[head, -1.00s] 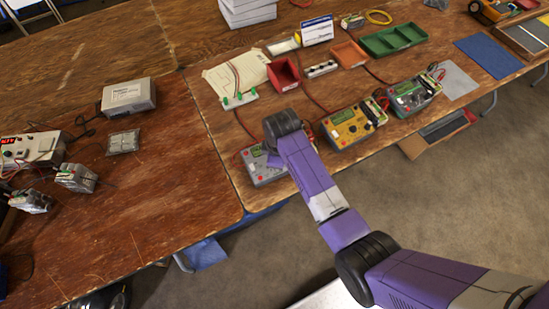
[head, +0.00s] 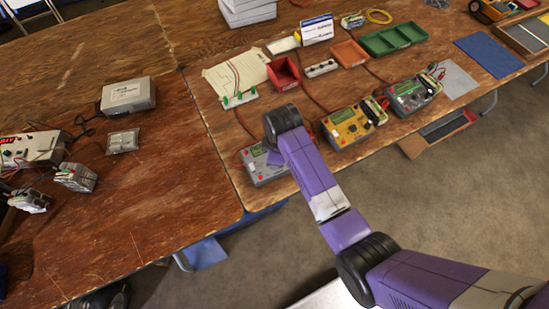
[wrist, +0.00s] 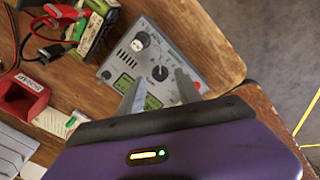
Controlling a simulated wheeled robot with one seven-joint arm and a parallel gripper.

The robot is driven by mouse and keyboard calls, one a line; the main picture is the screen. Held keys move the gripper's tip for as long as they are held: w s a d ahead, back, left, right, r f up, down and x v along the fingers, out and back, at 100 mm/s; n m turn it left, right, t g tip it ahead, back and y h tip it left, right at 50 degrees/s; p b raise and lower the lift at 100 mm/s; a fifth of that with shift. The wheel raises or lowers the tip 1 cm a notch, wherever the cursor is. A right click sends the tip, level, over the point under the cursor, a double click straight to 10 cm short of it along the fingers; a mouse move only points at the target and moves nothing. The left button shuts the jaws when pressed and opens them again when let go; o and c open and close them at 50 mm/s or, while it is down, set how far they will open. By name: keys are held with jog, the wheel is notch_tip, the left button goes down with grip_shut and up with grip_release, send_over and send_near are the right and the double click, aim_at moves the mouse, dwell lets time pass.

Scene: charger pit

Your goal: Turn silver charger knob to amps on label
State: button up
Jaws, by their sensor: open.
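The silver charger (head: 262,170) sits near the front edge of the right-hand table in the head view, partly hidden by my arm. The wrist view shows its grey panel (wrist: 185,62) close up. A black round knob (wrist: 160,73) with a light pointer mark is on it, and a second white-and-dark knob or terminal (wrist: 141,41) lies above. A green display (wrist: 152,102) is partly covered. My gripper (wrist: 159,76) is open, its two fingers apart on either side of the black knob in the picture. I cannot tell whether they touch it. The label markings are too small to read.
A yellow charger (head: 348,125) and a dark grey charger (head: 412,92) stand to the right. A battery with clips (wrist: 97,27), a red bin (wrist: 20,101) and cables lie near the silver charger. The table's front edge is close.

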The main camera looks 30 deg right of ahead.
notch_tip(320, 180, up, 6)
jog(key=s, duration=0.1)
dwell(0.7)
jog(key=w+r+m+t, duration=0.3)
jog(key=w+r+t, duration=0.2)
jog(key=w, duration=0.3)
jog(key=s+r+m+t+b, duration=0.2)
jog(key=s+r+m+t, duration=0.1)
jog(key=s, duration=0.7)
jog(key=s+r+m+t+b, duration=0.2)
jog(key=s+r+t, duration=0.2)
jog(key=s, duration=0.7)
jog(key=s+r+m+t+b, duration=0.1)
jog(key=s+r+m+t, duration=0.2)
jog(key=s, duration=0.7)
jog(key=s+f+g+b, duration=0.2)
jog(key=s, duration=0.8)
jog(key=shift+s+f, duration=0.3)
jog(key=shift+c, duration=0.4)
